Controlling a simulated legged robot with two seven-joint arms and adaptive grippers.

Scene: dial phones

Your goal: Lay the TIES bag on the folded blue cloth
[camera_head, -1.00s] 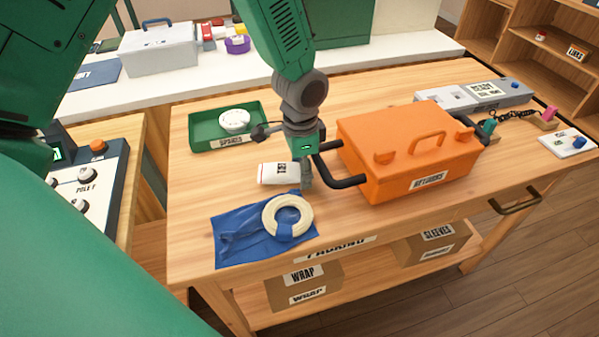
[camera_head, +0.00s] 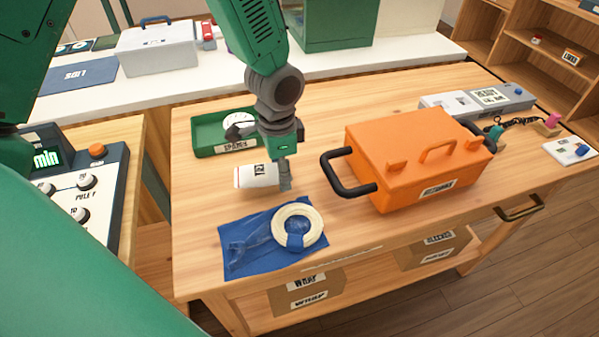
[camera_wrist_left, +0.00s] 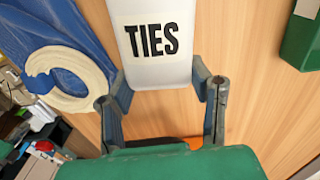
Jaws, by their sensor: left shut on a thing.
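The white TIES bag (camera_head: 258,175) is over the wooden table, behind the blue cloth in the head view. It also shows in the left wrist view (camera_wrist_left: 157,62), label facing the camera. My left gripper (camera_head: 284,176) is shut on the bag's near end, with one finger at each side of it. I cannot tell whether the bag touches the table. The folded blue cloth (camera_head: 243,243) lies near the table's front left, with a cream ring-shaped coil (camera_head: 312,222) on its right part. The cloth also shows in the left wrist view (camera_wrist_left: 60,25). My right gripper is not in view.
A green tray (camera_head: 210,151) with a white coil stands behind the bag. An orange toolbox (camera_head: 410,165) with black handles stands to the right. Bare wood (camera_head: 200,190) lies left of the bag. A control panel (camera_head: 85,195) stands at the left.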

